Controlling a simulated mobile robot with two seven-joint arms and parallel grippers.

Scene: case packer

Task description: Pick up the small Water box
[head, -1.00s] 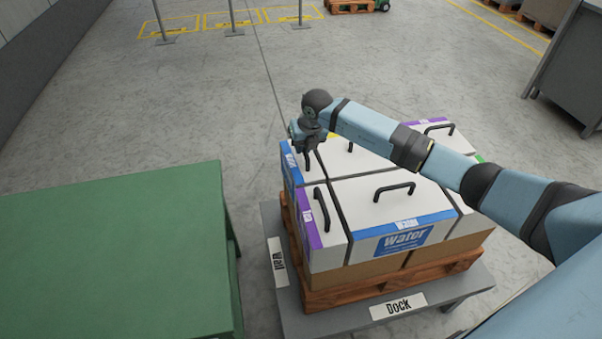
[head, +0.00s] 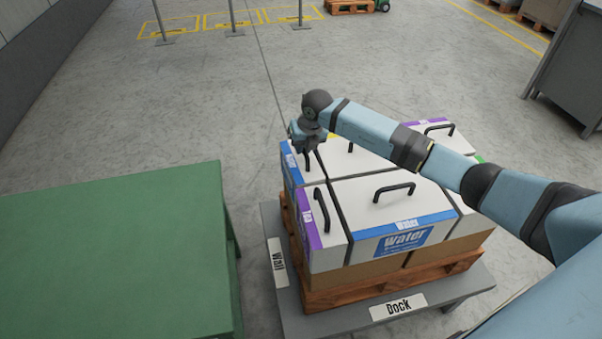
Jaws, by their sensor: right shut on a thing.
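The small Water box (head: 296,174) is white with a blue stripe and stands at the back left of the load on the wooden pallet (head: 345,293). My right gripper (head: 307,150) is above it, shut on its dark handle, and the wrist hides part of the handle. The box still sits level among its neighbours. A larger Water box (head: 365,208), with a blue label and a black handle, stands at the front right. My left gripper is not in view.
A purple-striped box (head: 325,235) touches the small Water box at the front. Other boxes stand behind and right, partly under my arm. The pallet rests on a grey dock table (head: 350,322). A green table (head: 110,250) stands at left, its top clear.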

